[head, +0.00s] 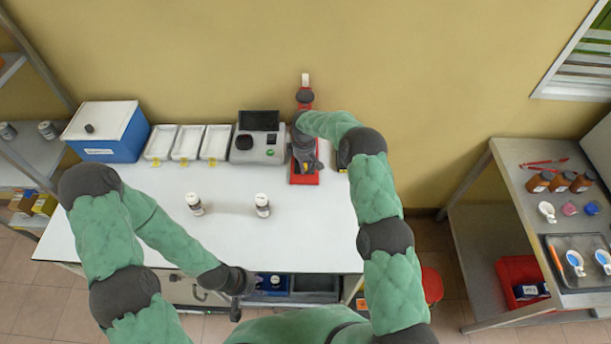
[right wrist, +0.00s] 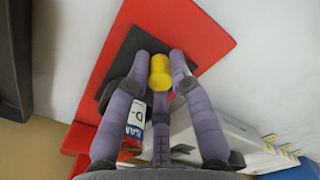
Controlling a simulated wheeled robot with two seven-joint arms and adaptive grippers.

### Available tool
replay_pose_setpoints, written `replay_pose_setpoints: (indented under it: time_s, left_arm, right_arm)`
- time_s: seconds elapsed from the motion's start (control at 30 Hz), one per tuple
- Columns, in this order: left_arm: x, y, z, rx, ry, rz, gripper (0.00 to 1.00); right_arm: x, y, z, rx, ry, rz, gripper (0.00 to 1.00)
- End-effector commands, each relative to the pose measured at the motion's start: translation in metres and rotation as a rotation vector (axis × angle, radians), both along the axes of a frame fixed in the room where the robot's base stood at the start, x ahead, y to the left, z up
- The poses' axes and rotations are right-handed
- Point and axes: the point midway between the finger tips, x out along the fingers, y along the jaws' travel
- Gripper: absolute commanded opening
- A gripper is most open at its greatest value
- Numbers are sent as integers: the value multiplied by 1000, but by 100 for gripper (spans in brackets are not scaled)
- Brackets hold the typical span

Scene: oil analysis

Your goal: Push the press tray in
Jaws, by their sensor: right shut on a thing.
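The red press (head: 305,97) stands at the back of the white table, its red base (head: 306,179) reaching toward me. My right gripper (head: 304,162) is over the base and hides much of the press. In the right wrist view, my right gripper (right wrist: 164,68) is shut on a yellow knob (right wrist: 160,76). The knob is at a dark square tray (right wrist: 140,42) on the red base (right wrist: 212,28). How far the tray is in, I cannot tell. My left gripper (head: 236,309) hangs by the table's front edge, away from the press; its fingers are too small to read.
A grey analyser (head: 243,151) is left of the press, then white trays (head: 187,142) and a blue box (head: 107,130). Two jars (head: 194,203) (head: 262,204) stand mid-table. A labelled item (right wrist: 134,134) is beside my right fingers. The table's front is clear.

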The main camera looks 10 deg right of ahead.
Motion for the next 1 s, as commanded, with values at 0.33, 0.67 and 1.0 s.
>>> replay_pose_setpoints:
  time_s: [0.33,0.67,1.0]
  left_arm:
    - [0,0,-43,0,0,0,40]
    - [0,0,-52,0,0,0,40]
    - [0,0,-52,0,-1,0,40]
  right_arm:
    - [31,-5,-5,1,1,0,0]
    - [39,-6,0,4,4,2,0]
    - [39,-7,0,4,4,1,46]
